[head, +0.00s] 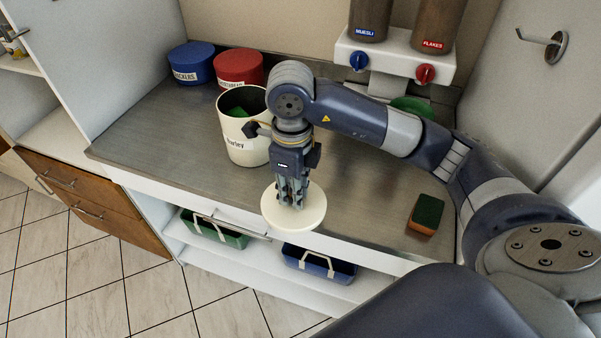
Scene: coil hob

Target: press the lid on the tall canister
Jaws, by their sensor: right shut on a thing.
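My right gripper (292,202) points down and is shut on the cream round lid (312,217). The lid is held roughly level in front of the canister and to its right, apart from it, over the counter's front edge. My fingers hide the lid's middle. My left gripper is not in view.
Blue (192,64) and red (239,68) lidded canisters stand behind the tall one. A sponge (425,215) lies at the counter's right. A cereal dispenser (395,55) is at the back, a green bowl (412,106) below it. Bins sit on the shelf underneath.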

